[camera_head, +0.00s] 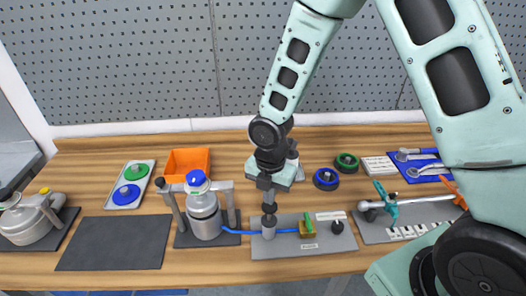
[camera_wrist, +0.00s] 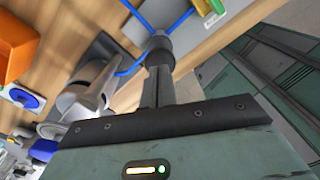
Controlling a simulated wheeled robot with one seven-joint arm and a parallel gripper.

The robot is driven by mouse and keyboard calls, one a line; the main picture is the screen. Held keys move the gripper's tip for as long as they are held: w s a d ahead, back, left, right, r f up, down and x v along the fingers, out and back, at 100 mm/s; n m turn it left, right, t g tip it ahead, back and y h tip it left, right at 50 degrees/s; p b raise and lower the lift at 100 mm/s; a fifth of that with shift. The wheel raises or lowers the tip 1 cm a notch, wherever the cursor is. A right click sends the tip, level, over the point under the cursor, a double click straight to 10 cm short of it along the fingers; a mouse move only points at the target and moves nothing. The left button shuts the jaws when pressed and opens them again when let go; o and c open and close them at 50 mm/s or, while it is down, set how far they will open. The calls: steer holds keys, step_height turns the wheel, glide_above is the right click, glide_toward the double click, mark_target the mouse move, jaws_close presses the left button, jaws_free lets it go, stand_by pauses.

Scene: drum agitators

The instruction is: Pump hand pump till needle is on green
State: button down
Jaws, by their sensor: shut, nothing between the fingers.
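The hand pump (camera_head: 268,233) is a small grey cylinder with a dark top, standing on a grey plate at the front middle of the bench. My gripper (camera_head: 269,202) points down right over it, fingers shut with nothing held. The fingertips look to be at or touching the pump's dark top; I cannot tell if they press on it. In the wrist view my gripper (camera_wrist: 158,72) ends at the pump's dark grey round top (camera_wrist: 160,48). A blue hose runs from the pump to a silver canister (camera_head: 205,217) and a yellow-green valve block (camera_head: 307,228). No needle or green zone can be read.
A black knob (camera_head: 337,227) sits at the plate's right. An orange bin (camera_head: 188,161), a tray with green and blue caps (camera_head: 131,187) and a dark mat (camera_head: 113,243) lie left. A clamp with a rod (camera_head: 415,203) is right. A pegboard stands behind.

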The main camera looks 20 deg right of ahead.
mark_target(270, 208)
steer(key=shift+r, duration=0.15)
stand_by(0.4)
steer(key=shift+f+b, duration=2.2)
steer(key=shift+f, duration=0.65)
steer(key=shift+r+p, duration=2.65)
steer(key=shift+r, duration=0.25)
step_height(270, 208, up, 6)
steer(key=p, duration=0.5)
steer(key=shift+p, duration=0.4)
